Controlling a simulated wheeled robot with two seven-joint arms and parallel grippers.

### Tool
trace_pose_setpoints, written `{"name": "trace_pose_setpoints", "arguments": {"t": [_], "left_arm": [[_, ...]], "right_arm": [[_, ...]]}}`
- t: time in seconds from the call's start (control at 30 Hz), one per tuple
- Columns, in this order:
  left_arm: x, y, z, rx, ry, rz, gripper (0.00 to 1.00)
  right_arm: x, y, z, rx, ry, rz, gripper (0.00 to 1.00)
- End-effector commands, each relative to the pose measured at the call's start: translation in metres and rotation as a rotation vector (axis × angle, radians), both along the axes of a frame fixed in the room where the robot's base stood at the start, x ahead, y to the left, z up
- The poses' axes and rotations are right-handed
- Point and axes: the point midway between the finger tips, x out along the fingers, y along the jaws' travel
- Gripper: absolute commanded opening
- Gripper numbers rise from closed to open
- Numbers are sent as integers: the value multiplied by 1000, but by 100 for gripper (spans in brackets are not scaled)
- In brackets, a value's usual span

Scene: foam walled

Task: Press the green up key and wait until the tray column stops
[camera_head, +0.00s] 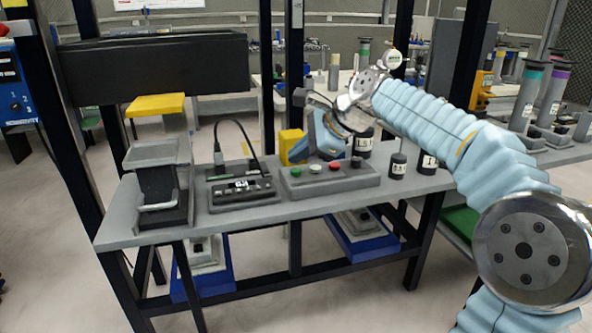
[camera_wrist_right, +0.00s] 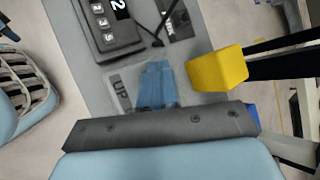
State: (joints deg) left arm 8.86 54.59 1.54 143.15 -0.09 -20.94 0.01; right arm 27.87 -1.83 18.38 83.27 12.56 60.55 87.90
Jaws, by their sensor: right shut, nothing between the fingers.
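The grey key panel (camera_head: 330,181) lies on the bench with a row of round keys. In the wrist view the fingers (camera_wrist_right: 156,88) are beside a label reading UP (camera_wrist_right: 122,92), and the green key is hidden there. Whether the tips touch anything cannot be told. The tray column (camera_head: 160,185) stands at the bench's left end. My left gripper is not in view.
A dark device with a lit display (camera_head: 242,187) sits between the column and the panel; the wrist view shows it too (camera_wrist_right: 112,28). A yellow block (camera_head: 291,146) stands behind the panel, close to the gripper (camera_wrist_right: 217,69). Dark labelled weights (camera_head: 397,165) stand to the right.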

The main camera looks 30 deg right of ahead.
Motion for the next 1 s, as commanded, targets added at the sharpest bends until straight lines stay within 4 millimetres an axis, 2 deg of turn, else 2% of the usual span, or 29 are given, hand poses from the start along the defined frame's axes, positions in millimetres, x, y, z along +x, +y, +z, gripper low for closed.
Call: {"name": "trace_pose_setpoints", "arguments": {"t": [1.0], "left_arm": [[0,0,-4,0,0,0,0]], "right_arm": [[0,0,-11,0,0,0,0]]}}
